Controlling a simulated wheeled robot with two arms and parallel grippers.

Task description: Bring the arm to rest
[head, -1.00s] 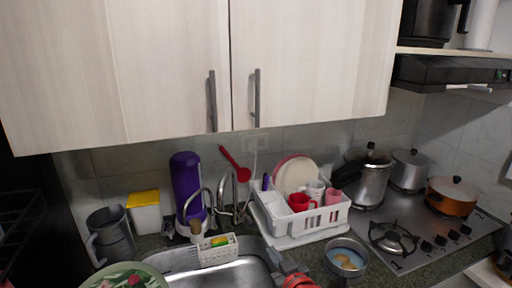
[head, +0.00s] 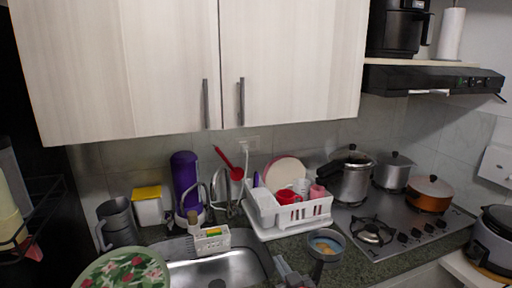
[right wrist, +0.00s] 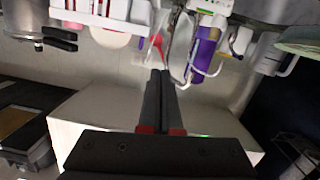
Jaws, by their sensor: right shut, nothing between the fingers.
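My right gripper (head: 291,272) shows at the bottom edge of the head view, in front of the counter and right of the sink. In the right wrist view its two dark fingers (right wrist: 160,82) with red parts lie together, shut and empty. They touch nothing that I can see. My left gripper is not in the head view.
The sink (head: 212,270) has a white caddy (head: 211,241) at its back edge. A stove (head: 392,228) with pots is at the right. Closed cabinets (head: 290,60) hang above.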

